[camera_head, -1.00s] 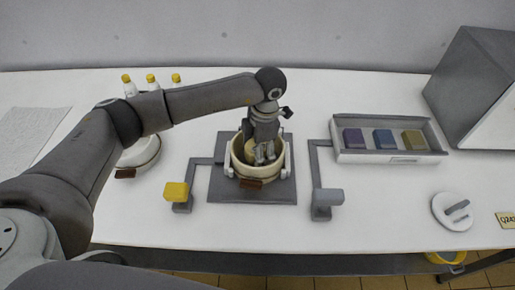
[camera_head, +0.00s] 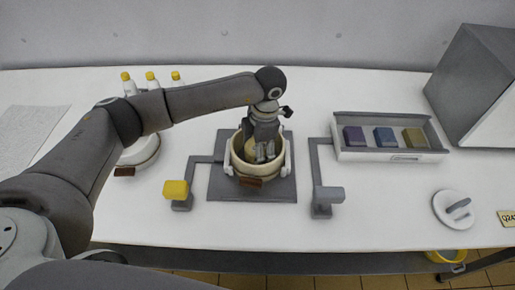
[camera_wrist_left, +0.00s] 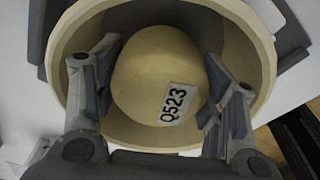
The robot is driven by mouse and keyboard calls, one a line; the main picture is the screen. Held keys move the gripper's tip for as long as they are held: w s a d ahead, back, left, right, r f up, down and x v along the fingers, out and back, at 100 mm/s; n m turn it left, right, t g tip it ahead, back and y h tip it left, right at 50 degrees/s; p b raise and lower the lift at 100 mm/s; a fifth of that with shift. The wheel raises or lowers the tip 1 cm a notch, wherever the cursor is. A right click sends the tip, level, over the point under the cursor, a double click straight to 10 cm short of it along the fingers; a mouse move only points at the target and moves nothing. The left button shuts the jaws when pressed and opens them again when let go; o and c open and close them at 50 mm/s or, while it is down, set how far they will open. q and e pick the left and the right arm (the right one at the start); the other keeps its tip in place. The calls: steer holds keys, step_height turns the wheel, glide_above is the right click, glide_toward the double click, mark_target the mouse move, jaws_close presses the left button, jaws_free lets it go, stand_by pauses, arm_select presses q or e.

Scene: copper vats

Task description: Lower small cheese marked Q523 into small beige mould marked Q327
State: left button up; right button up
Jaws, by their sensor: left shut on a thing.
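The small cheese (camera_wrist_left: 158,62) is pale yellow and carries a Q523 label in the left wrist view. My left gripper (camera_wrist_left: 160,88) is shut on it, one finger on either side. The small beige mould (camera_wrist_left: 243,50) surrounds the cheese and fingertips; whether the cheese touches its floor is hidden. In the head view the mould (camera_head: 236,172) stands on a grey plate with a brown tag on its front, its marking too small to read. My left gripper (camera_head: 264,153) points down into it. My right gripper does not show.
A grey plate (camera_head: 220,191) lies under the mould, with a yellow-topped post (camera_head: 176,190) at left and a grey one (camera_head: 328,196) at right. Another round pale mould (camera_head: 143,155) stands behind my left arm. A tray (camera_head: 390,155) with coloured blocks is at right.

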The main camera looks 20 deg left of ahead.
arm_select(q)
steer(key=shift+f+b, duration=0.65)
steer(key=shift+f, duration=0.15)
stand_by(0.4)
